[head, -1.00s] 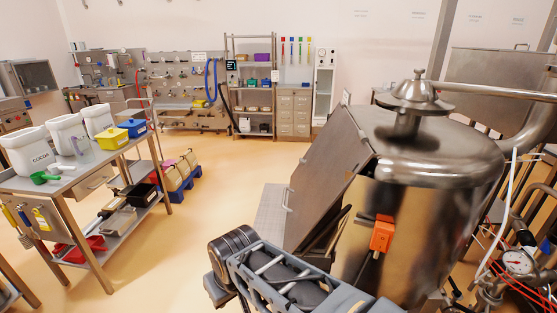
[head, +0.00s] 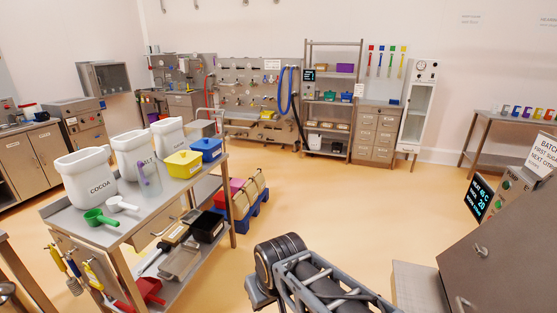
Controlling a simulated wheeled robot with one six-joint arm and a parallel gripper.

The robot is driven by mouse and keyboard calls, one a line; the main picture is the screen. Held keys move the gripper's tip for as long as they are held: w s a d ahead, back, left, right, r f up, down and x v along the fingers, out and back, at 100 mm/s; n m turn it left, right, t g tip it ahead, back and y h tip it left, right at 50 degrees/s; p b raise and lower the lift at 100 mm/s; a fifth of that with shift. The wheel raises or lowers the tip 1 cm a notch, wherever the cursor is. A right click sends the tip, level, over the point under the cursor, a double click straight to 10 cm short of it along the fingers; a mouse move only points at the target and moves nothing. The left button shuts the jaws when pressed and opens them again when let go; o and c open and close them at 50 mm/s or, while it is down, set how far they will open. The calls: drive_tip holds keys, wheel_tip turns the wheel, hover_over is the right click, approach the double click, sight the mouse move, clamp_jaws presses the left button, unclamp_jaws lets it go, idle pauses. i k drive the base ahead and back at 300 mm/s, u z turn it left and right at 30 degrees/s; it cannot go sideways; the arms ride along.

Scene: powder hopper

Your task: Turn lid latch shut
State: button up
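The hopper's round steel body and its domed top are out of the head view now. At the lower right edge a slanted grey steel panel (head: 500,262) shows, with a small metal fitting on its face; I cannot tell whether that fitting is the lid latch. Part of my arm is in the bottom middle, left of the panel. My gripper is outside the picture, so its state and its distance from the latch are hidden.
A steel cart (head: 128,222) with a COCOA tub (head: 90,180), scoops and a yellow bin (head: 184,163) stands at left. A control box (head: 512,190) with a dark display (head: 479,197) is at right. Shelves (head: 331,100) line the back wall. The middle floor is clear.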

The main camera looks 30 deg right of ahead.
sight(482, 252)
drive_tip(key=i, duration=2.2)
drive_tip(key=z, duration=3.7)
drive_tip(key=i, duration=1)
